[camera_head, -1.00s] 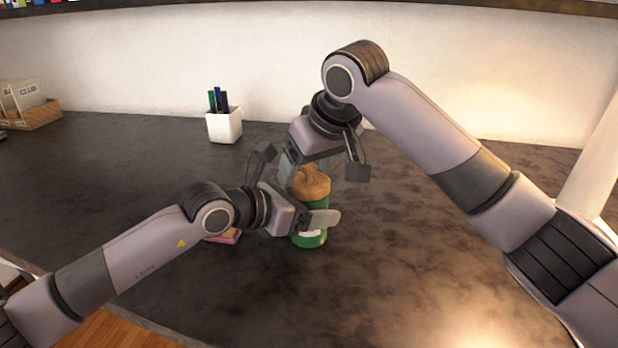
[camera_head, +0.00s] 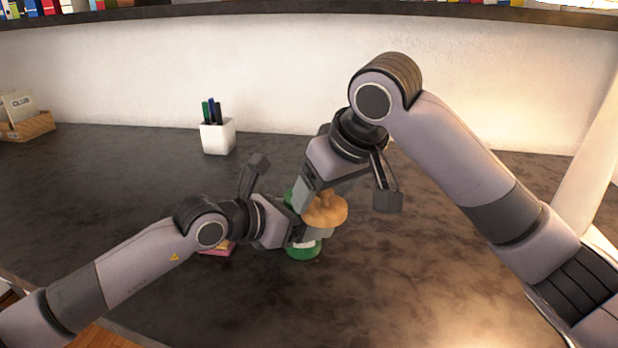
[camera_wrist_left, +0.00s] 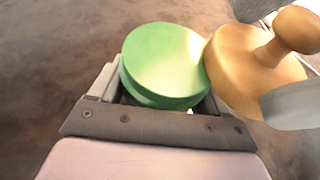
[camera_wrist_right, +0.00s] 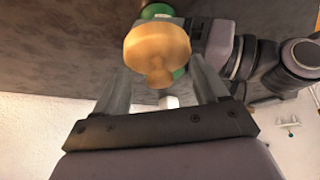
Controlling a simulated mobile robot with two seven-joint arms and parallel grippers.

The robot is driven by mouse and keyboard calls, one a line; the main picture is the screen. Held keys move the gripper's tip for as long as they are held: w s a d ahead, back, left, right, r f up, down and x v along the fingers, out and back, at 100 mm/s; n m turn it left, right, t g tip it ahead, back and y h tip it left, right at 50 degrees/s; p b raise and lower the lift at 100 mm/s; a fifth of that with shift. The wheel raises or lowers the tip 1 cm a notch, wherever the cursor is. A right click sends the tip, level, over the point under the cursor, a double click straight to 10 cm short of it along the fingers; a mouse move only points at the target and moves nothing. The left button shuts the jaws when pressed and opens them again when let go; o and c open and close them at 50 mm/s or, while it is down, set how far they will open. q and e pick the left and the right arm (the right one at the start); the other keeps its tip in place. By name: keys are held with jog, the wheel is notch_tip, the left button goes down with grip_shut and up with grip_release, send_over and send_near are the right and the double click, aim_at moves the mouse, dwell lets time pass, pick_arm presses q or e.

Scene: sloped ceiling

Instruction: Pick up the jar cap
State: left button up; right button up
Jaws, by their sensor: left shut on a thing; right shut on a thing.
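The jar cap (camera_head: 325,208) is tan and wood-like, with a round knob. The green jar (camera_head: 304,253) stands on the dark table, partly hidden by the cap and my left gripper. My left gripper (camera_head: 308,234) is shut on the jar's body. In the left wrist view the jar's round green top (camera_wrist_left: 166,64) is uncovered, and the cap (camera_wrist_left: 238,78) is off to its right, overlapping its edge in the picture.
A small pink object (camera_head: 217,249) lies behind my left wrist. A white pen holder (camera_head: 218,138) with several pens stands at the back. A card box (camera_head: 27,127) sits at the far left. The table (camera_head: 400,270) to the right and in front is clear.

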jog(key=s+d, duration=0.6)
jog(key=s, duration=0.4)
jog(key=shift+d, duration=0.4)
jog(key=shift+s, duration=0.1)
jog(key=shift+r, duration=3)
pick_arm(q)
jog(key=o, duration=1.2)
jog(key=shift+c, duration=0.2)
jog(key=v, duration=1.2)
